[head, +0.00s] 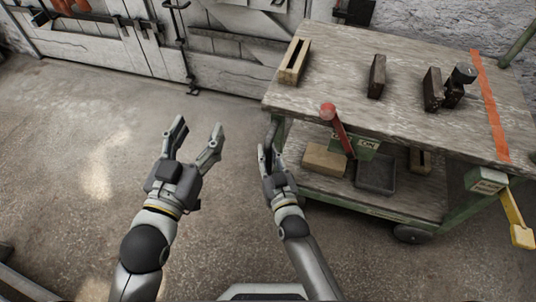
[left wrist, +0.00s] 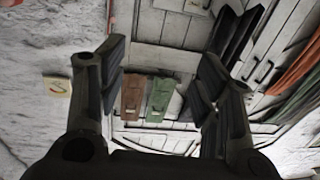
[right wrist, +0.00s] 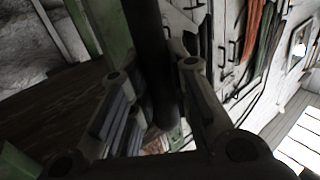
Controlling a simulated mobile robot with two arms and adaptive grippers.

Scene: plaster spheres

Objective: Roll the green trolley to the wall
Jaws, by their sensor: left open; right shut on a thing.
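The green trolley (head: 440,215) stands at the right of the head view, with a worn wooden top and a lower shelf in a green frame. My right gripper (head: 270,150) is at its near left corner. In the right wrist view a dark round bar (right wrist: 148,50) runs between the fingers, and the gripper is shut on it; it looks like part of the trolley's left end. My left gripper (head: 198,140) is open and empty, above the floor left of the trolley. A rough plaster wall (head: 425,18) is behind the trolley.
Wooden blocks and a dark round-topped item (head: 462,75) stand on the top. A red lever (head: 337,128) and a yellow lever (head: 515,213) stick out from the trolley. The floor (head: 80,130) at the left is clear.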

